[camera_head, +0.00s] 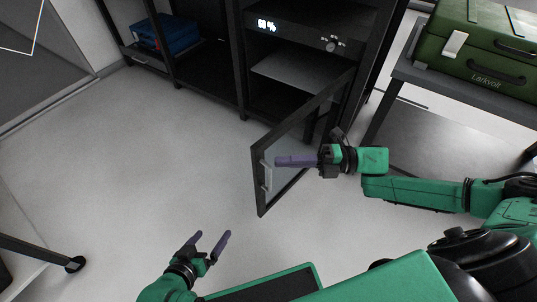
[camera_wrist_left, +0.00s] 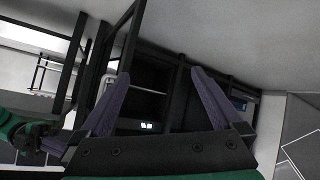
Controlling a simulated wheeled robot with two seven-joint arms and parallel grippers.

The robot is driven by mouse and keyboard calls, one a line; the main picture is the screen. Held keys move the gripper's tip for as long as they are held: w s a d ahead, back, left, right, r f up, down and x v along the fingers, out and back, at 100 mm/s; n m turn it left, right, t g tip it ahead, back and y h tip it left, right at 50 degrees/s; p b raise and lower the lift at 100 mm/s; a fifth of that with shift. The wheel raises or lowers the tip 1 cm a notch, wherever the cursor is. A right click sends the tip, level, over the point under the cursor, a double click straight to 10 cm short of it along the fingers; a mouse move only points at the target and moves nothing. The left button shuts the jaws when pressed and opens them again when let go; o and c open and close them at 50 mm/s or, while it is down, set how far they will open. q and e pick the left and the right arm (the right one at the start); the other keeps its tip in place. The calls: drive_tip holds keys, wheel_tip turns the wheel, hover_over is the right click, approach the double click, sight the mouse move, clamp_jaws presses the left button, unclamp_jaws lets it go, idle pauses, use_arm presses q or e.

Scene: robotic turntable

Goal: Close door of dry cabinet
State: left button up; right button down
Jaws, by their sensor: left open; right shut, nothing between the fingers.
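The black dry cabinet (camera_head: 290,20) stands at the top of the head view, with a lit percent display and a knob. Its glass door (camera_head: 258,190) is swung open toward me, black-framed, with a pale upright handle (camera_head: 267,174) near the free edge. My right gripper (camera_head: 278,161) is shut and empty; its fingers overlap the door by the handle, and contact cannot be told. My left gripper (camera_head: 212,236) is open and empty over the floor, left of the door and apart from it. In the left wrist view, the cabinet display (camera_wrist_left: 146,126) shows upside down between my left fingers (camera_wrist_left: 160,85).
A green case (camera_head: 485,50) sits on a grey table (camera_head: 400,72) right of the cabinet. A blue box (camera_head: 168,33) lies on a low shelf at the upper left. A wheeled table leg (camera_head: 40,250) is at the lower left. The floor left of the door is clear.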

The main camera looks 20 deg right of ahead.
sight(269, 165)
drive_tip(key=w+a+b, duration=0.1)
drive_tip(key=w+a, duration=0.2)
drive_tip(key=shift+w+f, duration=0.1)
drive_tip(key=shift+w, duration=0.05)
use_arm(q)
drive_tip(key=shift+s+d+f+n+t+h, duration=0.1)
drive_tip(key=shift+d+f+n+t+h, duration=0.15)
drive_tip(key=shift+d+t, duration=0.2)
drive_tip(key=shift+s+d+f+n+t+h, duration=0.15)
drive_tip(key=shift+d+f+t, duration=0.15)
drive_tip(key=shift+d+t, duration=0.15)
use_arm(e)
drive_tip(key=shift+w+a, duration=0.1)
drive_tip(key=shift+w, duration=0.15)
drive_tip(key=shift+w, duration=0.1)
